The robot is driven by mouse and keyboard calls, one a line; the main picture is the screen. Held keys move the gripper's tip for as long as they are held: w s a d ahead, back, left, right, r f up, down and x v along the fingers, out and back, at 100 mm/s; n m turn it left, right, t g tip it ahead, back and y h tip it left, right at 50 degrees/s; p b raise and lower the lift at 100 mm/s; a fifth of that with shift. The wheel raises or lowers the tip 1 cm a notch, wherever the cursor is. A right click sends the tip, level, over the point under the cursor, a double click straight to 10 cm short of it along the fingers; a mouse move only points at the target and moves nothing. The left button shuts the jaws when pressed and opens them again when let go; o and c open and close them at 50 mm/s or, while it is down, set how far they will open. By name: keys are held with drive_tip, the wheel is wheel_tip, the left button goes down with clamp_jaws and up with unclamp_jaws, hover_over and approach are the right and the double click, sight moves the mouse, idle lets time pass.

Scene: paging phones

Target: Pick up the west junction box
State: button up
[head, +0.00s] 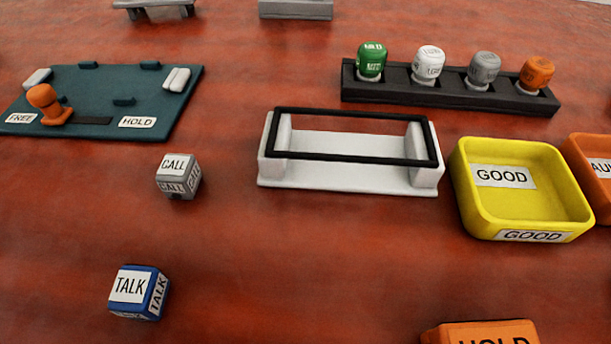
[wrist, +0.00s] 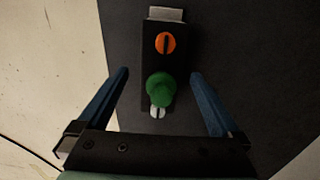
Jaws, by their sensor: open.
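In the wrist view a narrow black box (wrist: 151,65) lies below my gripper on a dark grey surface. It carries an orange slotted disc (wrist: 165,43), a green round knob (wrist: 159,88), a pale slotted piece (wrist: 157,112) and a grey end piece (wrist: 166,14). No label shows, so I cannot tell whether it is the west junction box. My gripper (wrist: 160,73) is open and empty, with one blue finger on each side of the box. The fingers look apart from it; the height gap is unclear. Neither gripper nor this box shows in the head view.
The head view shows a red table with a white black-framed stand (head: 345,179), a dark rack of several knobs (head: 400,92), a yellow GOOD tray (head: 470,205), a teal board (head: 100,85), a CALL cube (head: 178,176) and a TALK cube (head: 138,292). The front middle is clear.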

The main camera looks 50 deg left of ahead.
drive_tip(key=shift+w+d+f+b, duration=0.1)
drive_tip(key=shift+w+f+b, duration=0.1)
drive_tip(key=shift+f+b, duration=1)
drive_tip(key=shift+w+d+f+b, duration=0.1)
drive_tip(key=shift+w+f+b, duration=0.1)
drive_tip(key=shift+f+b, duration=0.95)
drive_tip(key=shift+f+p, duration=0.25)
drive_tip(key=shift+p, duration=0.2)
drive_tip(key=shift+c, duration=0.2)
drive_tip(key=c, duration=1.5)
drive_tip(key=shift+r, duration=0.1)
